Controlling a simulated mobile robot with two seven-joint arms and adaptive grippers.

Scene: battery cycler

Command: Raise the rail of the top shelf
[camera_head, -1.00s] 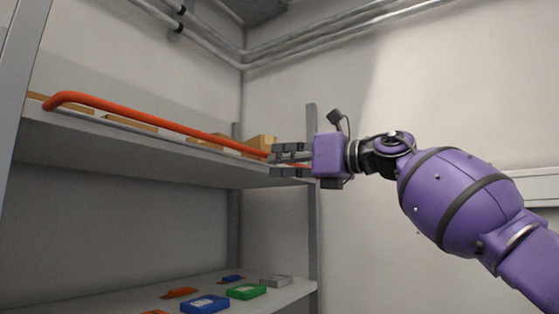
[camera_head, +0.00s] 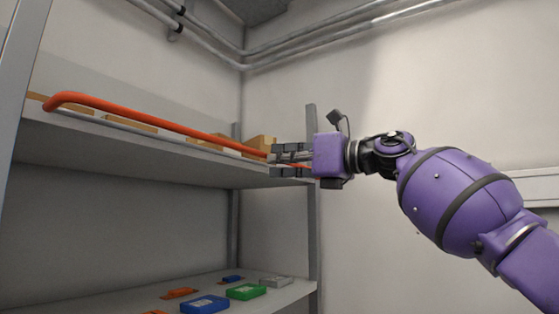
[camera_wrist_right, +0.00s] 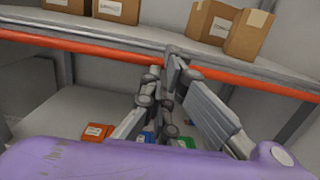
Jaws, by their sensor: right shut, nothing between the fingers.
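The orange rail (camera_head: 160,124) runs along the front of the top shelf (camera_head: 130,148), its bent left end standing above the shelf's front edge. Its right end passes behind my right gripper (camera_head: 273,160), which is at the right end of the shelf. In the right wrist view the rail (camera_wrist_right: 85,45) crosses behind the fingers of my right gripper (camera_wrist_right: 175,62), along the shelf edge. The fingers are shut with nothing between them. I cannot tell whether they touch the rail. My left gripper is not in view.
Cardboard boxes (camera_head: 262,143) stand on the top shelf behind the rail. The lower shelf (camera_head: 285,297) holds a blue case (camera_head: 204,304), a green case (camera_head: 246,291) and other small items. A grey post (camera_head: 312,215) stands below my right gripper.

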